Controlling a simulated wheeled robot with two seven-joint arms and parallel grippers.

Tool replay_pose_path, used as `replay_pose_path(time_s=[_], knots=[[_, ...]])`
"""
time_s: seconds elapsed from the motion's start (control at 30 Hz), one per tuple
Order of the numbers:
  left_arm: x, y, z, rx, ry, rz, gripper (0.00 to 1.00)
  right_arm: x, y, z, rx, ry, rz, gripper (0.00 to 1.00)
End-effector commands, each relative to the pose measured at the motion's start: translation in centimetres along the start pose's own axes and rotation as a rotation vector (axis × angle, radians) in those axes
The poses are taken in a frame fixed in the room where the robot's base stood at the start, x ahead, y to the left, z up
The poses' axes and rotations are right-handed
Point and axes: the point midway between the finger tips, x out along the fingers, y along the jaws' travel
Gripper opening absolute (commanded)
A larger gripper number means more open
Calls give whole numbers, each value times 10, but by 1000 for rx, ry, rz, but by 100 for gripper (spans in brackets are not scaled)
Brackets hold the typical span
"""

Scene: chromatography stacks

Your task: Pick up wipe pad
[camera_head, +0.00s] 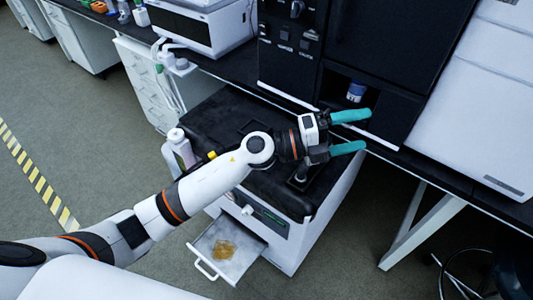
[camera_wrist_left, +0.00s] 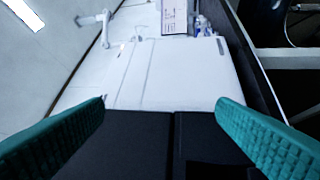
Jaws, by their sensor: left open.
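I cannot pick out a wipe pad with certainty in either view. In the head view, an amber-brown patch (camera_head: 224,249) lies in the pulled-out white drawer (camera_head: 247,262) at the lower middle; I cannot tell whether it is a pad or a spill. My left gripper (camera_head: 366,131) is open, with two teal fingers apart and nothing between them. It points right, in front of the black instrument and well above and right of the drawer. The left wrist view shows both fingers (camera_wrist_left: 163,112) wide apart. My right gripper is not in view.
A black instrument (camera_head: 292,60) stands on the black bench, with a blue-and-white container (camera_head: 356,91) in its recess. A black-topped cabinet (camera_head: 215,120) stands under my left arm, with a white bottle (camera_head: 181,148) at its left. Open floor (camera_head: 110,165) lies left.

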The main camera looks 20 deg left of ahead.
Motion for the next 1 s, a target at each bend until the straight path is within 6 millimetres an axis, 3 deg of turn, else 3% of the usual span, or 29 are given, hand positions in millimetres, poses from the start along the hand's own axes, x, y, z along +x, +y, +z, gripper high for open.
replay_pose_path(time_s=[0.1, 0.17, 0.23, 0.33, 0.5, 0.67, 1.0], knots=[[-4, -40, 9, 288, -322, -337, 80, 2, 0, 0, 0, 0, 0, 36], [-22, -63, -2, 402, -442, -545, 80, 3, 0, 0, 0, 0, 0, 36], [-53, -83, -28, 502, -534, -796, 80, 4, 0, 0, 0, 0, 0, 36], [-102, -90, -73, 586, -591, -1128, 80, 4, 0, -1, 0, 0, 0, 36], [-162, -73, -127, 621, -580, -1497, 80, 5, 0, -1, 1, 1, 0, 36], [-181, -75, -141, 616, -568, -1605, 80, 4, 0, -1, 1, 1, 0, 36], [-186, -127, -144, 617, -568, -1603, 80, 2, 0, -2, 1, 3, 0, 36]])
